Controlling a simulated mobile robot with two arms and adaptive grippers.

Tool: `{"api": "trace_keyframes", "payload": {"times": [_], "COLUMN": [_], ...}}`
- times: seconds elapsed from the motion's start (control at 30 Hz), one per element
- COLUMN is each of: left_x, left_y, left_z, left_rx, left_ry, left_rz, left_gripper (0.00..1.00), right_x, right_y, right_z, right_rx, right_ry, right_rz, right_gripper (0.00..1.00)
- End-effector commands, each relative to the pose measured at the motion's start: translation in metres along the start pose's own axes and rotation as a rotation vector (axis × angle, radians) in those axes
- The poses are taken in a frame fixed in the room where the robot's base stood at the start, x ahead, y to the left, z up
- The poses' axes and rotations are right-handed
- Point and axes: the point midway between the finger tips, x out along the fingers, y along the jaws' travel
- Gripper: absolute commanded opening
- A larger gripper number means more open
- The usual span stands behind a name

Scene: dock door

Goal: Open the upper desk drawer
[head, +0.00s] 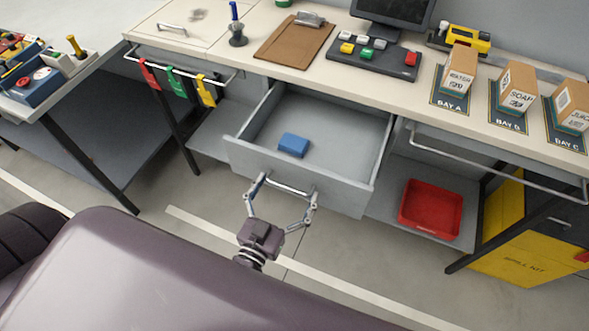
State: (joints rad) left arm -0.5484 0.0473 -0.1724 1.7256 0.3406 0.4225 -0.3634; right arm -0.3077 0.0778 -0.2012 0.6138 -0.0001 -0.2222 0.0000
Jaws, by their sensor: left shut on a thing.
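The upper desk drawer (290,181) is pulled well out from under the desk top, and its inside shows. A blue block (294,145) lies on the drawer's floor. The drawer's bar handle (289,187) runs across the front panel. My left gripper (287,192) is at this handle, with its fingers spread toward the two ends of the bar and shut on it. My right gripper is not in view.
The desk top (300,75) holds a clipboard (293,40), a button panel (372,58) and several boxes. A red bin (430,209) sits on the lower shelf at right. Colored tags hang from a left rail (215,84). A yellow spill kit (520,255) stands at far right.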

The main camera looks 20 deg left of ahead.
Motion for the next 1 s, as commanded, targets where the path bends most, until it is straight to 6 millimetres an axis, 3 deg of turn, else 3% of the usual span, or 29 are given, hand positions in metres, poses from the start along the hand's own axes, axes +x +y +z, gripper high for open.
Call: {"api": "trace_keyframes", "payload": {"times": [0.1, 0.2, 0.73, 0.77, 0.8, 1.0], "left_x": [-0.018, -0.026, -0.035, -0.035, -0.035, -0.035], "left_y": [0.002, 0.002, 0.002, 0.002, 0.002, 0.001], "left_z": [0.000, 0.000, 0.001, 0.001, 0.001, 0.001], "left_rx": [-0.004, -0.004, -0.004, -0.004, -0.004, -0.002], "left_ry": [-0.004, -0.004, -0.002, -0.002, -0.002, -0.002], "left_rz": [0.004, 0.004, 0.003, 0.003, 0.003, 0.002], "left_gripper": [0.50, 0.50, 0.50, 0.95, 0.99, 1.00], "right_x": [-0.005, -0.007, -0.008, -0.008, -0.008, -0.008], "right_y": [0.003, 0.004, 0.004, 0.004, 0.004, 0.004], "right_z": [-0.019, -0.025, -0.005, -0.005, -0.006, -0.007], "right_rx": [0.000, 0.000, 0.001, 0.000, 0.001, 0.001], "right_ry": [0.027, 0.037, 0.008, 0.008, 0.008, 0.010], "right_rz": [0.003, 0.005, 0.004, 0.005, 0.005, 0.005], "right_gripper": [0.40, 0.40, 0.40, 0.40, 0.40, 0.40]}}
